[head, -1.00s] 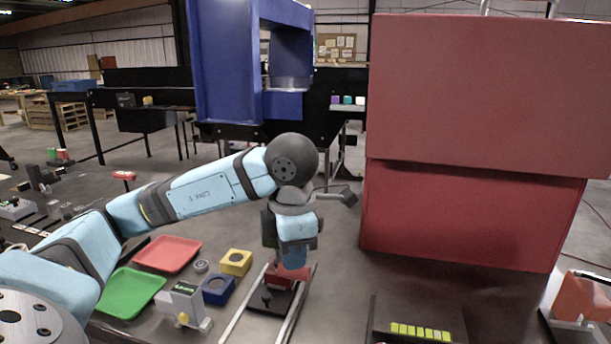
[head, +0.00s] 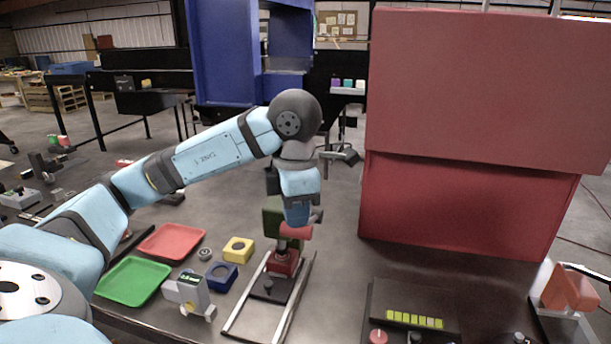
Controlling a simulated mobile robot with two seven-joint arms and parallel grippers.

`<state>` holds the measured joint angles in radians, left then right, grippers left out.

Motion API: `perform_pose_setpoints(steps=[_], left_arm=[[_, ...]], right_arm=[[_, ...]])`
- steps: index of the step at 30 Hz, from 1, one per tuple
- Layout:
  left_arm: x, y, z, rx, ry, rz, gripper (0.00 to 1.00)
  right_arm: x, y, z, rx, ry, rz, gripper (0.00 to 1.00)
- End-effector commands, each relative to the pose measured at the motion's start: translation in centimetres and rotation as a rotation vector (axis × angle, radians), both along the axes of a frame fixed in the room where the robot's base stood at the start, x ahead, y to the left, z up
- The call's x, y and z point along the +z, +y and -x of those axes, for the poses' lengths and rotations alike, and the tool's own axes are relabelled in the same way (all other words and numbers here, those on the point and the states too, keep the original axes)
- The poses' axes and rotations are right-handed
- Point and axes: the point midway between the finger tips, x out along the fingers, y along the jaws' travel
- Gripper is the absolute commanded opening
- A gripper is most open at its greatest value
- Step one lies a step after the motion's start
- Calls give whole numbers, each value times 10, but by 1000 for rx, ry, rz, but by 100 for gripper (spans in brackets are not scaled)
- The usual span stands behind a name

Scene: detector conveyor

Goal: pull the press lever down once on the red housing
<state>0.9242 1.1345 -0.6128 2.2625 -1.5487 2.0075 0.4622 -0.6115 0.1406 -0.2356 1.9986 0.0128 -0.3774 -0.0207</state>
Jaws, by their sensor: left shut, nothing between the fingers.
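The small press has a red housing (head: 285,263) on a dark base between two light rails. A red handle-like bar (head: 296,231), which looks like the press lever's grip, sits above the housing. My left gripper (head: 297,216) comes down from above, shut and empty, right over the red bar. Its tips overlap the bar in the picture, so I cannot tell whether they touch it. My wrist hides part of the area behind. My right gripper is not in view.
A large red cabinet (head: 455,205) stands close on the right. Left of the press are a yellow block (head: 238,250), a blue block (head: 221,275), a grey device (head: 188,293), a green tray (head: 134,281) and a red tray (head: 172,242). A panel with yellow cells (head: 414,320) is at the front right.

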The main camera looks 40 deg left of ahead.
Motion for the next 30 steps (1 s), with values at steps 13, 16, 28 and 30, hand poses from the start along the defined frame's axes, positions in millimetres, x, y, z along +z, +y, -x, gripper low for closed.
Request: perform_pose_setpoints(steps=[13,16,28,30], left_arm=[[26,6,-11,0,0,0,0],[30,8,-14,1,0,0,0],[58,19,-35,0,0,0,0],[59,20,-37,1,0,0,0]], right_arm=[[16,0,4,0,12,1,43],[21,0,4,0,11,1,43],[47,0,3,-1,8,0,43],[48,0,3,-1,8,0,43]])
